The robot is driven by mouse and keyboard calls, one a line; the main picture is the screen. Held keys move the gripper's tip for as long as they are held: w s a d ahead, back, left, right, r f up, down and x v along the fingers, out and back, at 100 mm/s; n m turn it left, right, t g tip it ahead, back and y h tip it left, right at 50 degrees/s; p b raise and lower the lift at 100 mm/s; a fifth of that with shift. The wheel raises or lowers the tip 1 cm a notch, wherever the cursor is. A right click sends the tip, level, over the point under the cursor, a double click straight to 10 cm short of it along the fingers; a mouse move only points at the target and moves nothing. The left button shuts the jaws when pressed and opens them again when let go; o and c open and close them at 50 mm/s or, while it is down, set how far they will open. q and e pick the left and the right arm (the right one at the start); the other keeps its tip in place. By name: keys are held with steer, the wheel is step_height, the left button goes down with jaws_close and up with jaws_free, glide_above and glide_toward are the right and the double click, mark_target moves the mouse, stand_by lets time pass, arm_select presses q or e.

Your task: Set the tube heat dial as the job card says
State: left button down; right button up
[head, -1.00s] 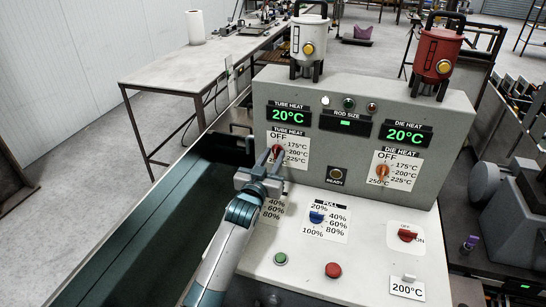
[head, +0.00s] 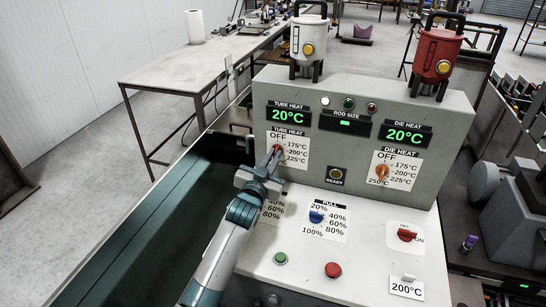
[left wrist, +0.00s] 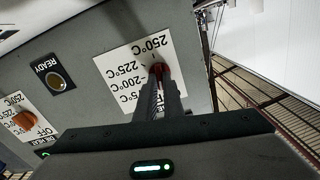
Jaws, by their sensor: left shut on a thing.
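The red tube heat dial (head: 278,148) sits on the grey panel, on a white scale marked OFF, 175, 200, 225 and, in the left wrist view, 250°C. My left gripper (head: 275,153) reaches it from below. In the left wrist view my left fingers (left wrist: 158,76) are shut on the dial (left wrist: 159,68). The fingers hide much of the dial, so I cannot tell its setting. The tube heat display (head: 288,115) reads 20°C. The job card (head: 407,288) at the lower right reads 200°C. My right gripper is not in view.
The orange die heat dial (head: 382,173) and its display (head: 405,135) are to the right. The blue pull dial (head: 317,217), a green button (head: 280,258), a red button (head: 333,270) and a red switch (head: 407,235) are on the sloped front. A white hopper (head: 309,42) stands on top.

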arm_select(q)
steer(key=shift+s+d+f+m+p, duration=0.15)
steer(key=shift+m+p, duration=0.35)
steer(key=shift+m, duration=3.4)
steer(key=shift+w+f+m+p, duration=0.1)
steer(key=shift+m+p, duration=0.4)
steer(key=shift+m, duration=3.4)
steer(key=c, duration=1.9)
jaws_free()
steer(key=shift+o, duration=0.2)
steer(key=shift+s, duration=0.15)
steer(key=b+v, duration=0.3)
steer(key=v, duration=1.4)
steer(key=shift+b, duration=0.4)
